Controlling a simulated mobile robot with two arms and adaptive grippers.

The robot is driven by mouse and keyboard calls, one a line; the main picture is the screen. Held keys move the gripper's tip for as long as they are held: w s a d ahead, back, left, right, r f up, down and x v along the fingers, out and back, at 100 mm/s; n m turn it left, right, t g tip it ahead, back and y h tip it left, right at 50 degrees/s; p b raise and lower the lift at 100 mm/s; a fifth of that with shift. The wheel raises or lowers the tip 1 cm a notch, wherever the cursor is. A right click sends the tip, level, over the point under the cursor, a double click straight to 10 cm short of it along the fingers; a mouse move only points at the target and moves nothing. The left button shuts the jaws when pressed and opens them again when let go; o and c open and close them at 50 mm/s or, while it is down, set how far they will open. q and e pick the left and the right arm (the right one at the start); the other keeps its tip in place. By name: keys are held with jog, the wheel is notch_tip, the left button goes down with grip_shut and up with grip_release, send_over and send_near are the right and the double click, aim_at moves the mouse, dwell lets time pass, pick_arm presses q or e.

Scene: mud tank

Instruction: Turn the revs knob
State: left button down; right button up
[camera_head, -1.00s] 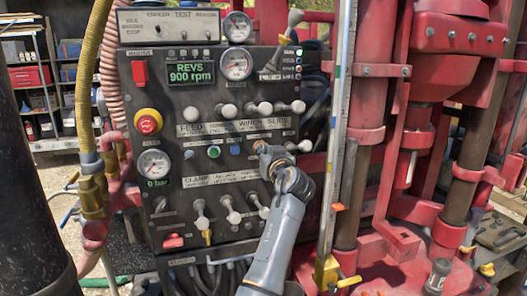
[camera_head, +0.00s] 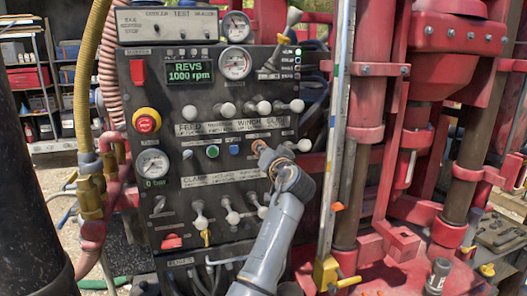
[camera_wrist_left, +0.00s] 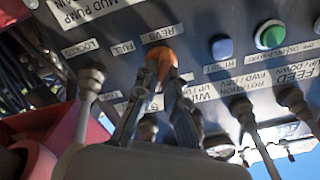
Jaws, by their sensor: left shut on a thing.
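The revs knob is orange and sits under the REVS label in the left wrist view (camera_wrist_left: 162,56). My left gripper (camera_wrist_left: 160,84) is shut on it, with its two dark fingers on either side. In the head view the gripper (camera_head: 264,154) is at the right part of the black control panel (camera_head: 160,225), and the knob's orange edge just shows at its tip (camera_head: 259,145). The green REVS display (camera_head: 189,73) reads 1000 rpm. My right gripper is not in view.
A blue button (camera_wrist_left: 222,47) and a green button (camera_wrist_left: 270,36) are beside the knob. White-knobbed levers (camera_head: 228,110) stick out above and below it. A red emergency stop (camera_head: 147,121) is at the panel's left. Red machinery (camera_head: 452,40) stands on the right.

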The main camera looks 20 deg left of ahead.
pick_arm(q)
jog(key=shift+m+p, duration=1.7)
jog(key=shift+m, duration=3.3)
jog(key=shift+f, duration=0.1)
jog(key=c, duration=1.4)
grip_release()
jog(key=shift+w+f, duration=0.1)
